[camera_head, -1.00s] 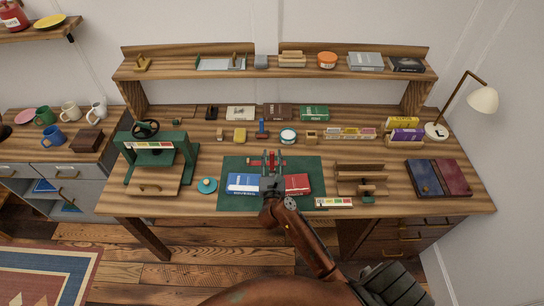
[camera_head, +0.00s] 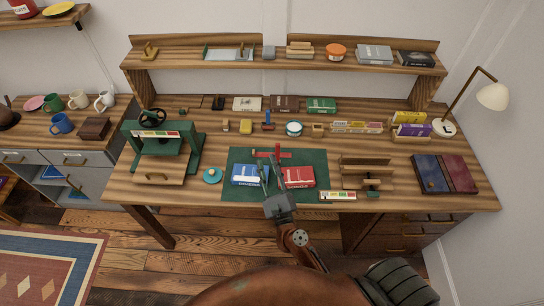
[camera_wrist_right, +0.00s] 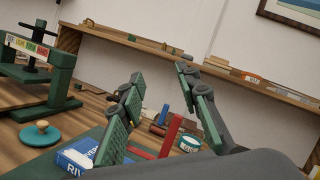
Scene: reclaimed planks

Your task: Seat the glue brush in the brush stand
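My right gripper (camera_head: 268,173) is above the green mat (camera_head: 235,190), between a blue book (camera_head: 247,175) and a red book (camera_head: 299,177). Its two fingers are apart in the right wrist view (camera_wrist_right: 160,105), with nothing clearly held between them. A red bar with an upright red post (camera_head: 271,154) is just beyond the fingers; the post also shows in the wrist view (camera_wrist_right: 171,136). I cannot make out the glue brush for certain. A small wooden block (camera_head: 317,130) at the back may be the brush stand; I cannot tell. My left gripper is not in view.
A green press (camera_head: 161,140) and a teal round lidded thing (camera_head: 212,175) stand left. A wooden rack (camera_head: 366,168) is right of the mat, with dark books (camera_head: 444,174) beyond. A small blue thing (camera_head: 268,121) and a round tin (camera_head: 294,128) stand behind the mat.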

